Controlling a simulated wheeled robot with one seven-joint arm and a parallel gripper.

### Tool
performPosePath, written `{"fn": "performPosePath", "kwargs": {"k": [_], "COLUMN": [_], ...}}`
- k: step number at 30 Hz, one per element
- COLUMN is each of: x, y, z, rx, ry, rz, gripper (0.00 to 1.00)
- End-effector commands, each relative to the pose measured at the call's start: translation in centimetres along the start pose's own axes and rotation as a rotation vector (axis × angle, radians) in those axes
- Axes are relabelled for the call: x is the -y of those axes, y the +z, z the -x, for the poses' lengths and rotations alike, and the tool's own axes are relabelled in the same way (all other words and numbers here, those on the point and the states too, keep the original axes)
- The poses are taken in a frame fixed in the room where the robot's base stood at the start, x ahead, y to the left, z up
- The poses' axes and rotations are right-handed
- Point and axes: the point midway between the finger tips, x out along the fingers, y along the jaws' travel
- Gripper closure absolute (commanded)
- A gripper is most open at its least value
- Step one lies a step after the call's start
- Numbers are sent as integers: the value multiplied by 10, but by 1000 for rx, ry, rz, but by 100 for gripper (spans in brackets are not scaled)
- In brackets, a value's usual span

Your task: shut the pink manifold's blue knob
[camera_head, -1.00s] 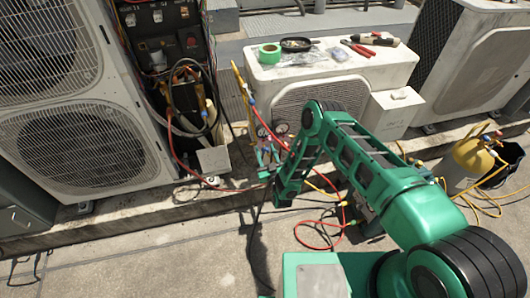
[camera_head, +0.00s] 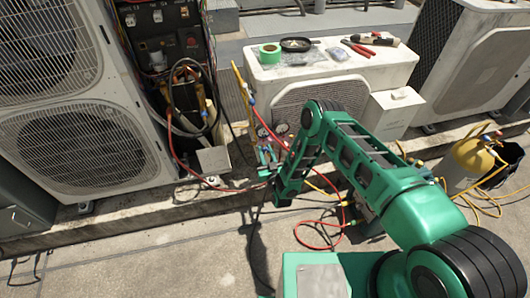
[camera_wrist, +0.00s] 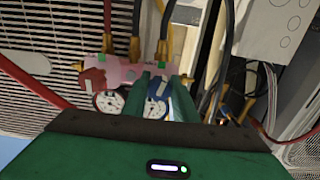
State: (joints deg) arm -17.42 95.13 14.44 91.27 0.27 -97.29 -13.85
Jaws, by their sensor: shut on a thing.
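The pink manifold (camera_wrist: 125,71) is in the upper middle of the wrist view, with hoses running up from it. Its red knob (camera_wrist: 94,80) is on the left. Its blue knob (camera_wrist: 157,87) shows between the green fingers of my gripper (camera_wrist: 156,84), which is shut on it. The fingers hide part of the knob, so its turn cannot be read. Two round gauges, a left one (camera_wrist: 110,103) and a right one (camera_wrist: 154,109), sit just below the manifold. In the head view, my arm partly covers the manifold.
A larger condenser (camera_head: 85,150) and an open electrical panel (camera_head: 160,35) are at left. Red and yellow hoses cross the ledge and ground. A yellow cylinder (camera_head: 472,155) stands at right.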

Motion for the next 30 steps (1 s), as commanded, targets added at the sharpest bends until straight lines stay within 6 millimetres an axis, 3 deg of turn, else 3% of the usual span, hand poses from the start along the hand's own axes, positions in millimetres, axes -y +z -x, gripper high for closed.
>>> {"fn": "performPosePath", "kwargs": {"k": [30], "x": [0], "y": [0], "z": [0], "rx": [0], "ry": [1], "rz": [-926], "gripper": [97]}}
